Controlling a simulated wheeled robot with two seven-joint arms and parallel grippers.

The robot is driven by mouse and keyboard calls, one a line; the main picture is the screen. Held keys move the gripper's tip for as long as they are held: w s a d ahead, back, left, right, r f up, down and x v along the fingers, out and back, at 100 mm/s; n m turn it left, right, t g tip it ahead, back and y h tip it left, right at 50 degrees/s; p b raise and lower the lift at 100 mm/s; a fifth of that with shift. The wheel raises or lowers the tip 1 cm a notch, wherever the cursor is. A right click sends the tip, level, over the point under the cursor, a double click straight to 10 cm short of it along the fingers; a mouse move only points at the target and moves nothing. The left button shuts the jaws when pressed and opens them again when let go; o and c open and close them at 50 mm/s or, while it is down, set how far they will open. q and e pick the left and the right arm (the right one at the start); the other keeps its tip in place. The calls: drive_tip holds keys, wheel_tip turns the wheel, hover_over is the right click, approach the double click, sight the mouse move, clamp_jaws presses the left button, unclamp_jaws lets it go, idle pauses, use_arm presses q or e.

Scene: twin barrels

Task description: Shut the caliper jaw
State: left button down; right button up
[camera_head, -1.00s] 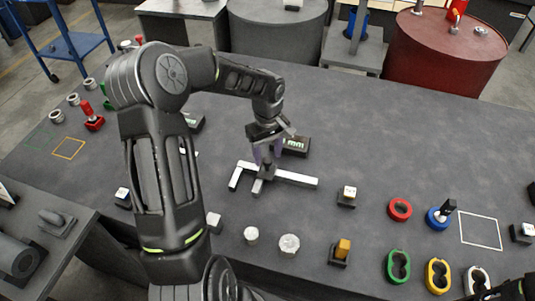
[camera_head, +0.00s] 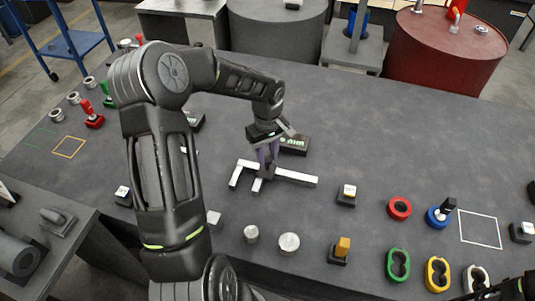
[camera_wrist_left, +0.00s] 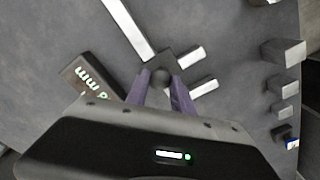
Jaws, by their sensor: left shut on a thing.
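The caliper lies on the dark table, with a long pale beam (camera_head: 298,180) and a fixed jaw (camera_head: 234,178) at its left end. Its short moving jaw (camera_head: 257,186) sticks out from the dark slider, with a gap between the two jaws. My left gripper (camera_head: 268,165) stands over the slider, its purple fingers shut on the slider's knob. In the left wrist view, the round dark knob (camera_wrist_left: 160,76) sits between the fingertips; moving jaw (camera_wrist_left: 184,57) and fixed jaw (camera_wrist_left: 204,88) lie apart. My right gripper (camera_head: 512,290) shows only partly at the bottom right corner.
A dark display block (camera_head: 295,144) marked "mm" stands just behind the caliper. A block on a dark base (camera_head: 347,195) is to the right, and pale cylinders (camera_head: 289,243) are in front. Coloured rings and holders fill the right front. The table's back middle is clear.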

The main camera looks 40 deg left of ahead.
use_arm(q)
drive_tip(key=a, duration=0.1)
drive_tip(key=s+a+b, duration=0.1)
drive_tip(key=a, duration=0.3)
drive_tip(key=shift+s+a, duration=0.1)
drive_tip(key=shift+s, duration=0.3)
drive_tip(key=shift+a, duration=0.1)
drive_tip(key=c, duration=1.1)
unclamp_jaws()
drive_tip(key=shift+a, duration=0.1)
drive_tip(key=shift+r, duration=0.6)
wheel_tip(320, 180, up, 7)
drive_tip(key=shift+f+b, duration=0.2)
drive_tip(key=shift+b, duration=0.5)
